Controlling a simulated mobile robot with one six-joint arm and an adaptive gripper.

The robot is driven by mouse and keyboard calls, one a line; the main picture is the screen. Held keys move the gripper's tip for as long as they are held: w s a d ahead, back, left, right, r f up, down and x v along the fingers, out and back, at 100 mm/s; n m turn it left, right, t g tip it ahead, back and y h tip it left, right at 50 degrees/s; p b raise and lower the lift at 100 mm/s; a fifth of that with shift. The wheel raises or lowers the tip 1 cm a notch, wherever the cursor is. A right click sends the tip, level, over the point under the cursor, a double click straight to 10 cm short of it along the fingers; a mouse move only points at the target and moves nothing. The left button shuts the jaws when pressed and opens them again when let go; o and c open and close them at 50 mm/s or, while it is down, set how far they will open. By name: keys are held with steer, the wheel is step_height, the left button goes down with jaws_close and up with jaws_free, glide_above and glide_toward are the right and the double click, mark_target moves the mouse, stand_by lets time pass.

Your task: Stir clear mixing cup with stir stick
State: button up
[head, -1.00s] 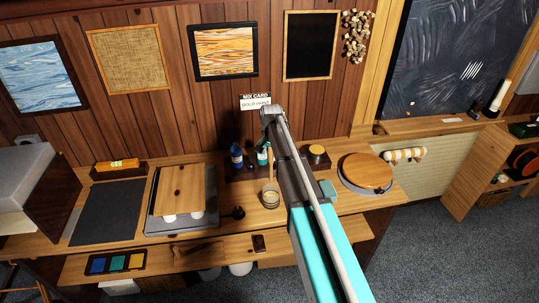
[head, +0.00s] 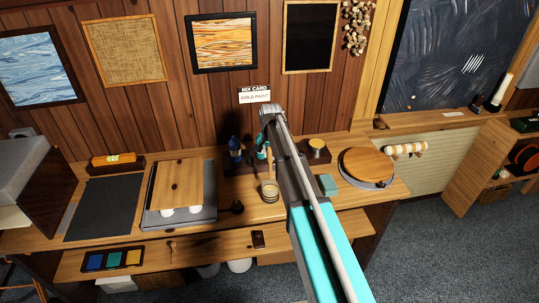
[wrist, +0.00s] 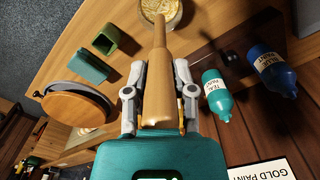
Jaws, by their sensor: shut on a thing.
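My gripper (wrist: 158,85) is shut on the wooden stir stick (wrist: 159,38), with a finger on each side of its thick handle. The stick's thin end points away from my gripper and meets the clear mixing cup (wrist: 176,10) at the top of the wrist view. The cup holds something yellowish and is partly cut off there. In the head view the cup (head: 269,191) stands upright on the bench, left of my arm, with the stick (head: 269,158) above it. I cannot tell how deep the stick's end sits in the cup.
A blue paint bottle (wrist: 272,70) and a teal paint bottle (wrist: 216,95) stand close to my gripper. A round wooden turntable (head: 368,168) and a teal block (head: 328,185) are to the right. A board on a scale-like base (head: 180,217) lies left. A mix card (head: 254,96) reads gold paint.

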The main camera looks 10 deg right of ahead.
mark_target(270, 172)
steer(key=shift+f+b, duration=4.6)
steer(key=shift+f, duration=0.25)
steer(key=shift+w, duration=0.2)
